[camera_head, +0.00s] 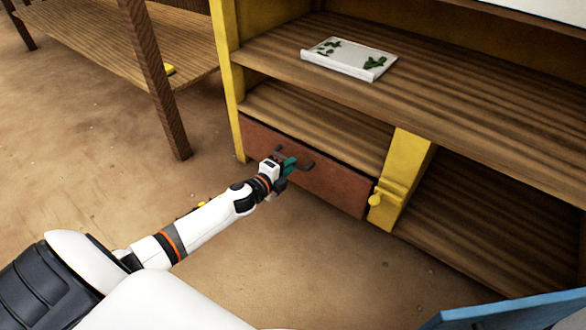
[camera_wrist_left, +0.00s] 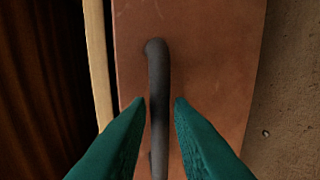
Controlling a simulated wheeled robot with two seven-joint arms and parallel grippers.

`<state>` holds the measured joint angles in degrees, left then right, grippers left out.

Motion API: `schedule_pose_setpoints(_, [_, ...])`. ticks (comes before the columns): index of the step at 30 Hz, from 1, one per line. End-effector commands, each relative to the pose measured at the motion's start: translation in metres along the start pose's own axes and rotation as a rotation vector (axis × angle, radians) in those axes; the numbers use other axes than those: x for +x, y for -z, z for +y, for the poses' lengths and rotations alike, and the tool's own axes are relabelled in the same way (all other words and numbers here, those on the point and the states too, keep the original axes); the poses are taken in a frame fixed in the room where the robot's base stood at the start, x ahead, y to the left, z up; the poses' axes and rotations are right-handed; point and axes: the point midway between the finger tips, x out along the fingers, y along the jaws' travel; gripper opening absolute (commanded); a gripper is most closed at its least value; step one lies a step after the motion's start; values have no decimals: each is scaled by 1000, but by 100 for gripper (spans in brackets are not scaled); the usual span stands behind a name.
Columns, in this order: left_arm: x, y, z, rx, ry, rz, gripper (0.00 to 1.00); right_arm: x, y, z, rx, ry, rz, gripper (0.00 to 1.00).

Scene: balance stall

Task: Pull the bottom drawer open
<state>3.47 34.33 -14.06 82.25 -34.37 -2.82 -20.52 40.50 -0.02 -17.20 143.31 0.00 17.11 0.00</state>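The bottom drawer has a reddish-brown front (camera_head: 340,187) below the lower shelf of the yellow-framed cabinet. It looks closed or nearly so. A dark bar handle (camera_head: 304,162) is on its front. My left gripper (camera_head: 289,166) is at the handle. In the left wrist view, the drawer front (camera_wrist_left: 215,60) fills the middle and the dark handle (camera_wrist_left: 158,85) runs between the two green fingertips of my left gripper (camera_wrist_left: 160,103). The fingers are open, with a gap on each side of the handle. My right gripper is not in view.
A white tile with green leaf marks (camera_head: 350,58) lies on the shelf above. A yellow post (camera_head: 402,170) with a knob stands right of the drawer. A blue panel (camera_head: 515,310) is at the lower right. Bare floor (camera_head: 330,260) lies before the drawer.

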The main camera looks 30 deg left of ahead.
Motion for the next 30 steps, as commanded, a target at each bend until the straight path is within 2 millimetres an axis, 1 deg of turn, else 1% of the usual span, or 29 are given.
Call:
schedule_pose_setpoints(1, [8, 0, -2, 1, -2, 0, 20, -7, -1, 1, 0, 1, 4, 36])
schedule_pose_setpoints(6, [22, 0, -1, -1, 0, 1, 20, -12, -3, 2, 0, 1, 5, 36])
schedule_pose_setpoints(16, [24, 0, 0, -2, 1, 1, 20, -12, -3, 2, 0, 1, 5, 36])
schedule_pose_setpoints(18, [24, 0, 0, -2, 1, 1, 8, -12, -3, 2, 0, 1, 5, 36])
schedule_pose_setpoints(20, [24, 0, 0, -2, 1, 1, 0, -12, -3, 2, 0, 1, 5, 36])
schedule_pose_setpoints(27, [23, 0, 0, -2, 1, 1, 0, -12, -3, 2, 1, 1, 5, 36])
schedule_pose_setpoints(30, [20, 3, -1, -2, 2, 1, 0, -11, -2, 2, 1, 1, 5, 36])
